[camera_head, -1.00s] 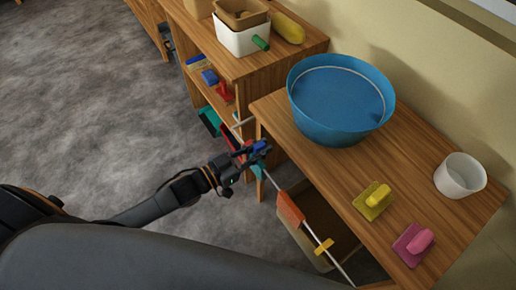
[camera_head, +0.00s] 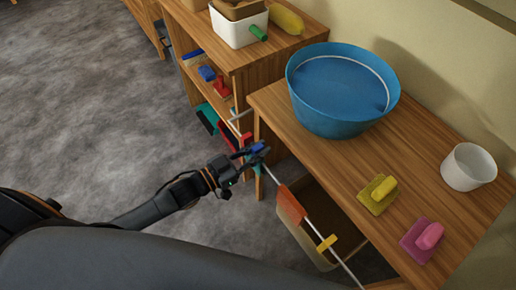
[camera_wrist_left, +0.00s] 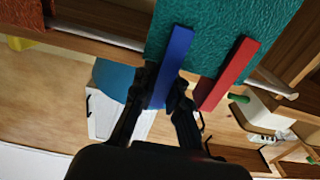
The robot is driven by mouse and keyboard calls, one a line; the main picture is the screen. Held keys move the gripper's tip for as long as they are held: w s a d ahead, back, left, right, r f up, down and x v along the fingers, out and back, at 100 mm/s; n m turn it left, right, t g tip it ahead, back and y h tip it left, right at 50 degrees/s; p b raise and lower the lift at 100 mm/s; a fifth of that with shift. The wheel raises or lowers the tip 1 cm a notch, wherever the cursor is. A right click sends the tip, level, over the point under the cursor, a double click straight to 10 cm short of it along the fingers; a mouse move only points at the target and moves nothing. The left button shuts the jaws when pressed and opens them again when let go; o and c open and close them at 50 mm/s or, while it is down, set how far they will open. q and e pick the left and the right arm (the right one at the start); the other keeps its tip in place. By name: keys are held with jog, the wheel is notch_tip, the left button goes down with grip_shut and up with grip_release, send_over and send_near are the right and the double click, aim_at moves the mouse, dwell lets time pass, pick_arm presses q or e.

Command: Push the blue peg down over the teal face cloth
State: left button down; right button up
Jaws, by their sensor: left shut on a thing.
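My left gripper (camera_head: 252,154) is shut on the blue peg (camera_head: 259,147), at the far end of the rod in the head view. In the left wrist view, the fingers (camera_wrist_left: 166,92) hold the lower part of the blue peg (camera_wrist_left: 177,55). Its upper part lies in front of the teal face cloth (camera_wrist_left: 210,30). Only a sliver of that cloth (camera_head: 256,167) shows beside the gripper in the head view. How far the peg straddles the cloth and rod is hidden. My right gripper is not in view.
A red peg (camera_wrist_left: 228,73) is beside the blue one in the wrist view. The rod (camera_head: 312,226) also carries an orange cloth (camera_head: 290,204) and a yellow peg (camera_head: 326,243). The table (camera_head: 300,150) beside it holds a blue basin (camera_head: 335,123), two scrubbers and a white cup (camera_head: 467,168).

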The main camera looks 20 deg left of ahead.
pick_arm(q)
jog(key=shift+f, duration=0.2)
jog(key=c, duration=1.3)
grip_release()
jog(key=shift+s+a, duration=0.2)
jog(key=v, duration=1.1)
jog(key=shift+s+a, duration=0.15)
jog(key=shift+s, duration=0.05)
